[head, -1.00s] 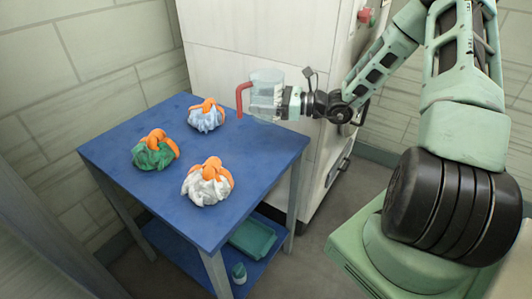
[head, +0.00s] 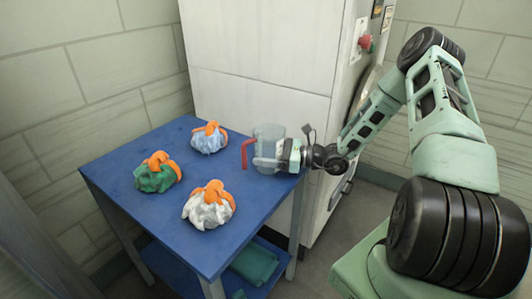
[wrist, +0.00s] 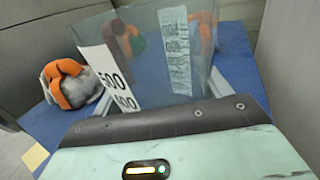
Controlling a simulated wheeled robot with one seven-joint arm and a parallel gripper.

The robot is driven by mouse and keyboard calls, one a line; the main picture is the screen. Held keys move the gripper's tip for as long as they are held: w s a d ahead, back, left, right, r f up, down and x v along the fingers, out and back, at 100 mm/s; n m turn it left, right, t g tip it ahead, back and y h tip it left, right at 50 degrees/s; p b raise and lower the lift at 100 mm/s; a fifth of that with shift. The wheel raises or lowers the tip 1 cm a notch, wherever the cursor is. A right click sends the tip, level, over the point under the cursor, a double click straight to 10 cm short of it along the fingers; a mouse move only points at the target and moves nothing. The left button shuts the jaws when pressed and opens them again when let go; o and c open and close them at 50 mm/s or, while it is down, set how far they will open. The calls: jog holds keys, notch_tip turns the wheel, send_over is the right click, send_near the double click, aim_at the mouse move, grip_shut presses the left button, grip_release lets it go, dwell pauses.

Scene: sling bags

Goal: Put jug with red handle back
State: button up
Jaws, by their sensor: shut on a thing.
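The clear jug with the red handle (head: 269,141) is upright at the right back corner of the blue table (head: 165,205). Its red handle points left, away from my gripper. My gripper (head: 283,155) is shut on the jug from the right side. In the wrist view the jug's clear wall (wrist: 150,60) with printed scale numbers fills the middle, right in front of the gripper. The jug's base looks at or just above the table top; I cannot tell whether it touches.
Three sling bags with orange straps stand on the table: a blue one (head: 209,138), a green one (head: 156,173) and a white one (head: 208,205). The white cabinet (head: 260,60) rises behind the table. The table's front right part is clear.

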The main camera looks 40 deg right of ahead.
jog(key=shift+f, duration=0.1)
jog(key=shift+f, duration=0.1)
jog(key=o, duration=1.2)
jog(key=shift+r, duration=0.2)
jog(key=b+v, duration=0.1)
jog(key=v, duration=1.1)
